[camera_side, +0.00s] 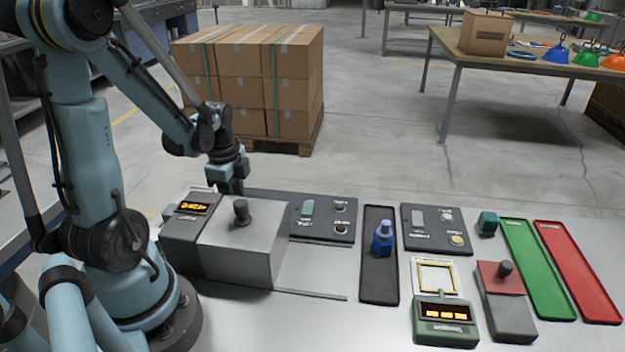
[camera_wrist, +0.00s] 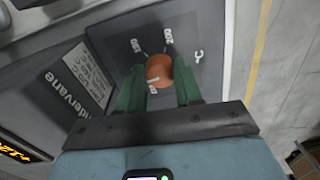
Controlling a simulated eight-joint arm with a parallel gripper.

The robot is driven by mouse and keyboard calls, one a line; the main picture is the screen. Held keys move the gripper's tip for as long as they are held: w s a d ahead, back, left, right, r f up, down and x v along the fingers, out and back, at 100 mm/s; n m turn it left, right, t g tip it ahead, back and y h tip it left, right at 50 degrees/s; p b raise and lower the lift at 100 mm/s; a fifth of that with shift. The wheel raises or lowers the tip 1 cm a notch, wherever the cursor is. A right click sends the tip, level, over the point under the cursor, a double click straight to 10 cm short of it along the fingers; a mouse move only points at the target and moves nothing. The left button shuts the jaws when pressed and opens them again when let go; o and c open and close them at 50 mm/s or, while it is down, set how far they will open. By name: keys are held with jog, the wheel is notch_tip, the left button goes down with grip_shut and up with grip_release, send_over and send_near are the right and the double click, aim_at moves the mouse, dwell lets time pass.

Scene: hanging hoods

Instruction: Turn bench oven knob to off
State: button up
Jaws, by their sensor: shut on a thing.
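The bench oven (camera_side: 245,235) is a grey box with a dark end and a lit amber display (camera_side: 192,207), at the left of the bench in the side view. In the wrist view its dark panel (camera_wrist: 205,45) carries a round copper-orange knob (camera_wrist: 159,67) with a white mark toward its lower left. In the side view my gripper (camera_side: 232,187) is behind the oven's top and the knob is hidden.
A dark upright handle (camera_side: 241,212) stands on the oven's top. To the right are a switch panel (camera_side: 315,217), a blue bottle (camera_side: 382,240) in a black tray (camera_side: 379,282), a green meter (camera_side: 445,320), and green (camera_side: 538,270) and red (camera_side: 578,272) trays. Stacked cartons (camera_side: 255,80) stand behind.

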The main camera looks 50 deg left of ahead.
jog(key=n, duration=1.1)
jog(key=shift+w+d+n, duration=0.1)
jog(key=shift+n, duration=0.2)
jog(key=n, duration=0.5)
jog(key=shift+g, duration=0.4)
jog(key=n, duration=0.6)
jog(key=o, duration=1)
jog(key=shift+o, duration=0.2)
notch_tip(320, 180, up, 12)
jog(key=shift+w, duration=0.35)
